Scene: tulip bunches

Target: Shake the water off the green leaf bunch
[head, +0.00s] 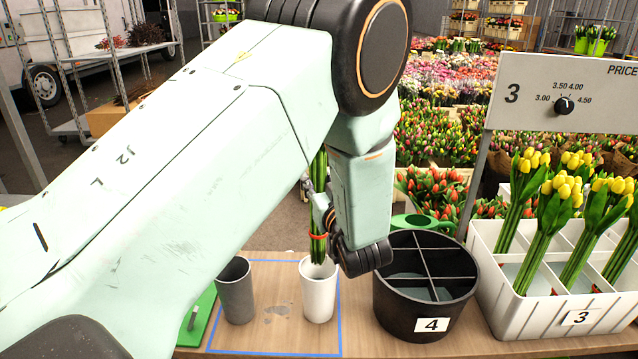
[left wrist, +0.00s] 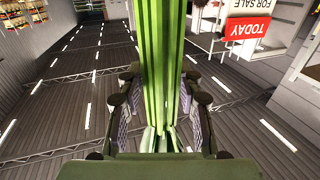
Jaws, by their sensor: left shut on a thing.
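The green leaf bunch (head: 319,200) hangs upright with a red band round it, partly hidden behind my left arm. My left gripper (head: 328,232) is shut on the green leaf bunch. In the left wrist view the green stems (left wrist: 160,65) run between the two fingers of the gripper (left wrist: 155,112). The lower stem ends are at the rim of a white cup (head: 319,292); I cannot tell whether they are in it or just above or behind it. My right gripper is not in view.
A grey cup (head: 236,292) stands left of the white cup inside a blue taped outline (head: 272,355), with wet spots between them. A black divided bucket (head: 425,318) marked 4 and a white crate (head: 545,318) of yellow tulips stand right. A green watering can (head: 420,222) is behind.

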